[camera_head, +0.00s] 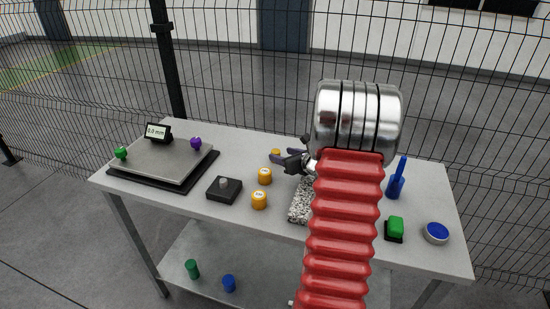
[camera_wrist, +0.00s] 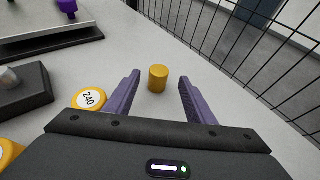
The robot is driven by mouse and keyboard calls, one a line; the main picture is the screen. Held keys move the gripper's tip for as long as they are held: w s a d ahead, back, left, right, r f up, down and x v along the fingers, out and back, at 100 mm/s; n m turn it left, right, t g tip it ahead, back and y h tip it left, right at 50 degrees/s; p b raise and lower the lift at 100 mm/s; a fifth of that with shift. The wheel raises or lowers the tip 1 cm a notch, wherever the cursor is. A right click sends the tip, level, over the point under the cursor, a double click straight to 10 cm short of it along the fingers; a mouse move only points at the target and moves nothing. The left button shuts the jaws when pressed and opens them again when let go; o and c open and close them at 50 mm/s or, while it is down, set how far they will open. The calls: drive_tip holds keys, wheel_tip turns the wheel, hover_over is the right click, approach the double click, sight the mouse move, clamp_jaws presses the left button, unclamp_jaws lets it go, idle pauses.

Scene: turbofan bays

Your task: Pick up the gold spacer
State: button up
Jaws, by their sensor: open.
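A small plain gold cylinder, which looks like the gold spacer (camera_wrist: 158,79), stands upright on the table in the wrist view. In the head view, part of the gold spacer (camera_head: 276,152) shows beside my fingers. My gripper (camera_wrist: 160,76) is open, with its two purple fingers spread to either side of the spacer in the picture and a gap on each side. In the head view, my gripper (camera_head: 278,156) is low over the back of the table. I cannot tell how far the fingertips are from the spacer.
Two labelled orange-gold cylinders (camera_head: 265,176) (camera_head: 259,200) stand nearer the front; one reads 240 in the wrist view (camera_wrist: 90,99). A black box (camera_head: 225,189) with a grey knob and a grey plate (camera_head: 160,159) lie left. A wire fence (camera_head: 230,90) stands behind the table.

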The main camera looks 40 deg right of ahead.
drive_tip(key=shift+w+f, duration=0.1)
drive_tip(key=shift+w, duration=0.15)
drive_tip(key=shift+x, duration=2.55)
drive_tip(key=shift+s+f, duration=0.1)
drive_tip(key=shift+f, duration=0.05)
drive_tip(key=shift+c, duration=0.3)
clamp_jaws()
